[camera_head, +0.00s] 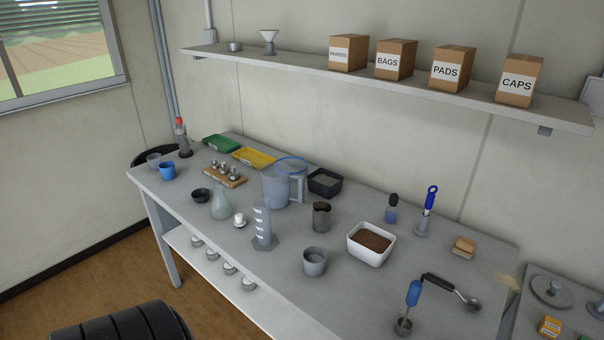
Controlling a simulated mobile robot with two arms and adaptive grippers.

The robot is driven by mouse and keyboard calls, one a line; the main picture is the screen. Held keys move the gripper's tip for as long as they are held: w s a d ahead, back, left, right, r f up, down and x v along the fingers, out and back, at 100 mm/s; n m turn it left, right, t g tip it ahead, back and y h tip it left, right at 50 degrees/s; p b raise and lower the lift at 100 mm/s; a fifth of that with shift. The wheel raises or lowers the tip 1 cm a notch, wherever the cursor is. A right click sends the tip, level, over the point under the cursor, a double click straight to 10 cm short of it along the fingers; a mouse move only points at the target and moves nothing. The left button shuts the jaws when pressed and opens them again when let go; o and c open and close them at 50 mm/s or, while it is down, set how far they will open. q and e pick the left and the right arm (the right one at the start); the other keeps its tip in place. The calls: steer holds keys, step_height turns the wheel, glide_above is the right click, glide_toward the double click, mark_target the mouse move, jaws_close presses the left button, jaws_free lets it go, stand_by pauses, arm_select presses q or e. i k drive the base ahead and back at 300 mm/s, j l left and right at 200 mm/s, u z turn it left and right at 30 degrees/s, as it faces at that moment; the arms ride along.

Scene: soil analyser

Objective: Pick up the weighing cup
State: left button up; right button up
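Several cups stand on the grey workbench (455,285), and none carries a readable label, so I cannot tell which is the weighing cup. A grey cup (315,263) stands upright near the front edge. A darker metal cup (321,217) stands behind it. A small dark bowl (201,195) sits left of the conical flask. A blue cup (167,171) and a clear cup (153,160) stand at the far left end. Neither of my grippers is in view.
A white tub of soil (370,245), a measuring cylinder (262,225), a conical flask (221,204) and a large jug (276,186) crowd the bench. A shelf (300,69) with labelled boxes hangs above.

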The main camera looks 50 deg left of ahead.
mark_target(315, 257)
steer(key=u, duration=1.45)
